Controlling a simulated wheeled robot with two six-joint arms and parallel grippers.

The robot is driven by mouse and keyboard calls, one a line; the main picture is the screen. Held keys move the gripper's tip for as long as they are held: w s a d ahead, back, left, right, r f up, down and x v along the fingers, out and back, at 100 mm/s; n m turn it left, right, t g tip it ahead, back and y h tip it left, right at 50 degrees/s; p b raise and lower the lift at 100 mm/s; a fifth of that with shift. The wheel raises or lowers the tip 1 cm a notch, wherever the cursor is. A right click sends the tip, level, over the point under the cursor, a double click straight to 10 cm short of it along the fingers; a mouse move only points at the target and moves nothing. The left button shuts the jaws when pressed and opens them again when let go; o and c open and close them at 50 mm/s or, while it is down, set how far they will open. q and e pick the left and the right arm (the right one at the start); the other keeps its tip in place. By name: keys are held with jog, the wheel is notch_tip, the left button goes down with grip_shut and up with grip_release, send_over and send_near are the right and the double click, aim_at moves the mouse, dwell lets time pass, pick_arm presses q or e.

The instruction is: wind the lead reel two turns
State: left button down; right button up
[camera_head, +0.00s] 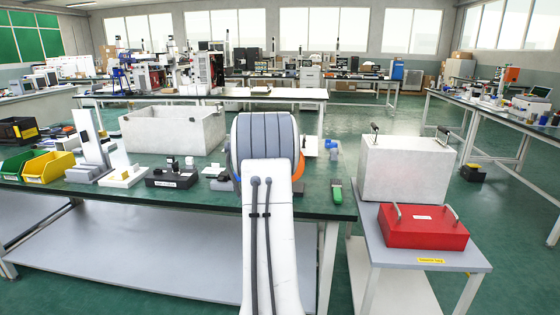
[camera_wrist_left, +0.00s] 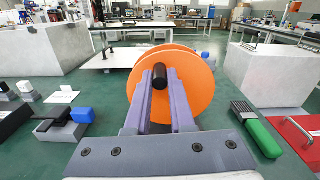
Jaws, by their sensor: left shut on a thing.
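The lead reel, an orange disc (camera_wrist_left: 200,85), stands upright on the bench in the left wrist view. In the head view only a sliver of its orange edge (camera_head: 300,160) shows beside my arm. My left gripper (camera_wrist_left: 160,82) has its purple fingers shut on the reel's black crank handle (camera_wrist_left: 159,75), which points toward the camera near the upper left of the disc. In the head view my white and grey left arm hides the gripper, the handle and most of the reel. My right gripper is in neither view.
The green bench (camera_head: 212,208) carries a grey bin (camera_head: 175,132), yellow tray (camera_head: 48,167) and black fixture (camera_head: 171,179) on the left. A green-handled brush (camera_head: 337,191) lies right of the reel. A side table holds a grey box (camera_head: 405,170) and red case (camera_head: 423,228).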

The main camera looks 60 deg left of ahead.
pick_arm(q)
jog(key=c, duration=0.8)
grip_release()
jog(key=shift+o, duration=0.2)
jog(key=v, duration=1)
jog(key=shift+s+d+b, duration=0.2)
jog(key=shift+b, duration=0.2)
